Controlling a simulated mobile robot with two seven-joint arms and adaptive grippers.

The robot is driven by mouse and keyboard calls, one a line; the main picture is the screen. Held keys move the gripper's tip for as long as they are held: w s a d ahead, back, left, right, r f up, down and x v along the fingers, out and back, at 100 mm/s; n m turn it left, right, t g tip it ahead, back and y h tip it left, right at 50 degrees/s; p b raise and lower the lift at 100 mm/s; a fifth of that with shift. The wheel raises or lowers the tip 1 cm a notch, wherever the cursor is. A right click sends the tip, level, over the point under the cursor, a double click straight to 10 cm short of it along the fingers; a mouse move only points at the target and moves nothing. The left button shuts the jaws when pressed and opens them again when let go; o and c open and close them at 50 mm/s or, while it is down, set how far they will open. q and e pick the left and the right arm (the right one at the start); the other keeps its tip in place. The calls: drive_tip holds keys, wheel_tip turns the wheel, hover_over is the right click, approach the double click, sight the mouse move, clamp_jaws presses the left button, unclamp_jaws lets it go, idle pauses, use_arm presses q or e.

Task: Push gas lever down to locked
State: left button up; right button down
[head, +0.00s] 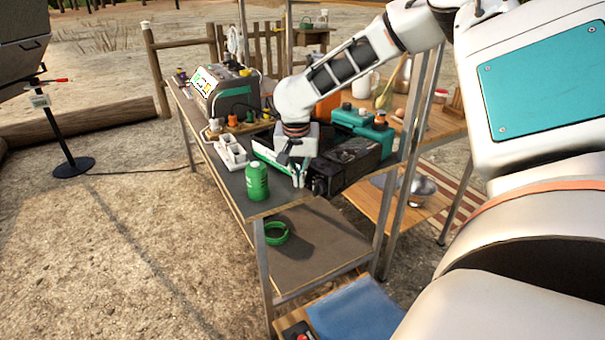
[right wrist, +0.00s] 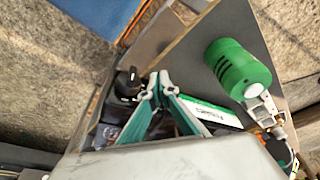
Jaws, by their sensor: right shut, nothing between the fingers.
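A black stove-like box (head: 352,160) sits at the near right end of the table, with a dark knob (head: 319,186) on its near face. The knob also shows in the right wrist view (right wrist: 128,85), left of the fingertips. I cannot make out clearly which part is the gas lever, nor its position. My right gripper (head: 299,178) points down beside the box's near left corner. Its fingers (right wrist: 158,80) are shut and empty, close to the knob; whether they touch anything I cannot tell. My left gripper is in neither view.
A green canister (head: 257,182) stands at the table's front edge, left of my gripper. A white tray (head: 230,152) and a grey unit (head: 230,88) stand farther back. Teal cases (head: 362,126) lie behind the box. A green ring (head: 276,233) is on the lower shelf.

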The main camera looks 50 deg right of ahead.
drive_tip(key=v, duration=1.2)
drive_tip(key=shift+d, duration=0.1)
idle(0.4)
